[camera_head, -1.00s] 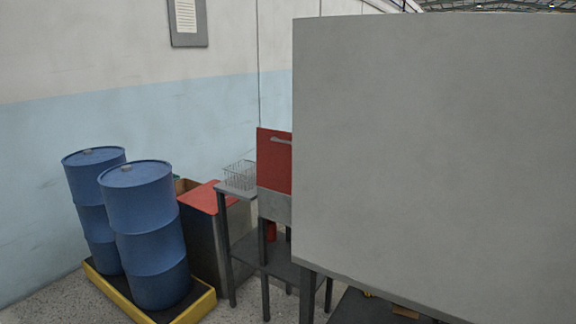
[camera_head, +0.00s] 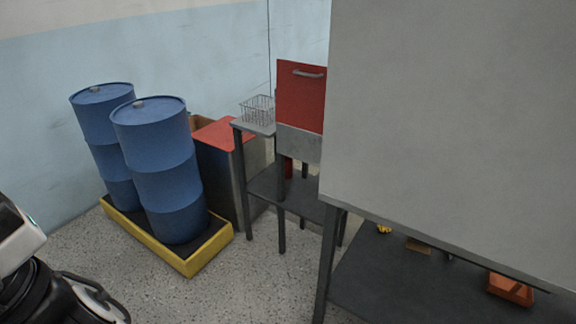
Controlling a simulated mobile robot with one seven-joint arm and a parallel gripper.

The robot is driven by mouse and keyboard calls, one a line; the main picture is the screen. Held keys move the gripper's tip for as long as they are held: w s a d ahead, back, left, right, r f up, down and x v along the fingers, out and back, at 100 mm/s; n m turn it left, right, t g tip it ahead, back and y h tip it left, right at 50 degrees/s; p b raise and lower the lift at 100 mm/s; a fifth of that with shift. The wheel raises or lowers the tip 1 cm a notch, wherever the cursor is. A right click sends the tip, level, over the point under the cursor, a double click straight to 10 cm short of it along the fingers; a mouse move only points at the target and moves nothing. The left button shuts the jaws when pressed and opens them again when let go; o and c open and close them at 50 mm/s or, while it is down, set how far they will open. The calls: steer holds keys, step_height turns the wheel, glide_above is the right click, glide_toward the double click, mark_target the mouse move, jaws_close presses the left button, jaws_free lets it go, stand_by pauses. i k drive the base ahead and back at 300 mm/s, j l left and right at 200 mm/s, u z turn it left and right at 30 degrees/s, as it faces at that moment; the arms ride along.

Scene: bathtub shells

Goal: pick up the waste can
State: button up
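No object is clearly recognisable as the waste can. A dark, boxy bin with a red lid (camera_head: 222,132) stands on the floor behind the blue drums, partly hidden by them and the small table. A small red cylinder (camera_head: 288,167) also shows in part under the red-backed stand, mostly hidden by its legs. I cannot tell whether either is the waste can. My gripper is not in view, and nothing visible is being held.
Two blue drums (camera_head: 161,165) stand on a yellow-edged pallet (camera_head: 187,265). A wire basket (camera_head: 257,109) sits on a small table. A large grey panel (camera_head: 450,120) blocks the right, above a dark shelf (camera_head: 385,282) with an orange bin (camera_head: 510,289). Speckled floor at front centre is clear.

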mark_target(287, 167)
steer(key=i+j+u, duration=0.15)
steer(key=i+j, duration=1.15)
steer(key=i, duration=0.3)
steer(key=i+j+u, duration=0.1)
steer(key=i, duration=0.4)
steer(key=i+l, duration=0.15)
steer(key=i, duration=0.4)
steer(key=i+l, duration=0.2)
steer(key=i, duration=0.35)
